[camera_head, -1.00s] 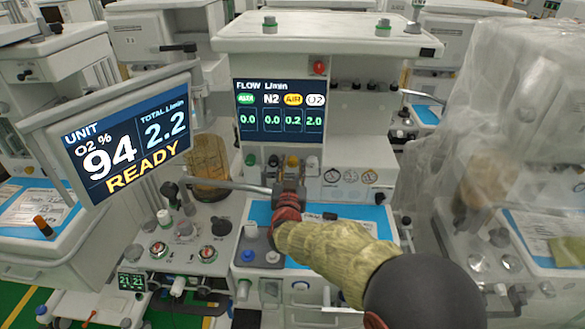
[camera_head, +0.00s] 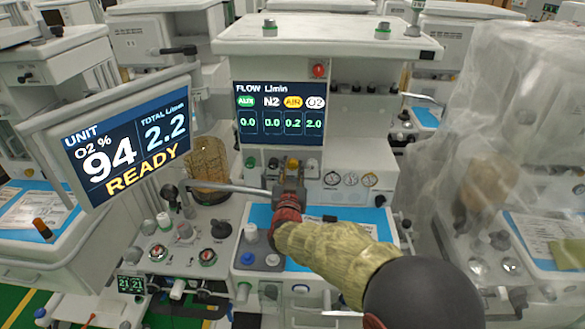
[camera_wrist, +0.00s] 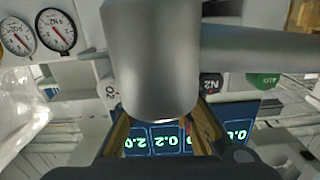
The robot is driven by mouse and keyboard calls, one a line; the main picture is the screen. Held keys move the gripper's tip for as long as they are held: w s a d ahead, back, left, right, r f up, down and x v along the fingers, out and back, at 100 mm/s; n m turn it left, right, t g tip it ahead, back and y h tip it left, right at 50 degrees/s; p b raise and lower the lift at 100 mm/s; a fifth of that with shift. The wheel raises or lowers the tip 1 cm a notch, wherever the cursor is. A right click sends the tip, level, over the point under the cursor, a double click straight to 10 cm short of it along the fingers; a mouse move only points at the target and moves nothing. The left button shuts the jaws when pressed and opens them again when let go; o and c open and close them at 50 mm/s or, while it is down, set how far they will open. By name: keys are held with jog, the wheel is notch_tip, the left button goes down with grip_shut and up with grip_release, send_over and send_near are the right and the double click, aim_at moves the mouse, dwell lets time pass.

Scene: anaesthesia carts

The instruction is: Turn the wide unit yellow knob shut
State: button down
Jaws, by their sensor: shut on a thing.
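The wide unit (camera_head: 330,48) stands in the middle of the head view, with its flow screen (camera_head: 278,112) reading AIR 0.2 and O2 2.0. The yellow knob (camera_head: 293,163) is below the screen, between the dark N2 knob and the white O2 knob. My gripper (camera_head: 291,174) reaches it from the front and is shut on it. In the wrist view, which is upside down, my gripper's fingers (camera_wrist: 163,128) stand either side of where the yellow knob sits. A large grey cylinder hides the knob there.
The white O2 knob (camera_wrist: 110,88), N2 knob (camera_wrist: 210,86) and green AUX knob (camera_wrist: 263,80) sit close to my fingers. A grey bar (camera_head: 225,188) runs left from the gripper area. A tilted monitor (camera_head: 125,140) stands left; a plastic-draped cart (camera_head: 500,130) stands right.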

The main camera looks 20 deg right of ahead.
jog(key=shift+m+b, duration=0.55)
jog(key=shift+m, duration=0.25)
jog(key=c, duration=1.8)
grip_release()
jog(key=shift+s, duration=0.1)
jog(key=v, duration=1.1)
jog(key=shift+s+a, duration=0.2)
jog(key=shift+s, duration=0.15)
jog(key=shift+r, duration=0.1)
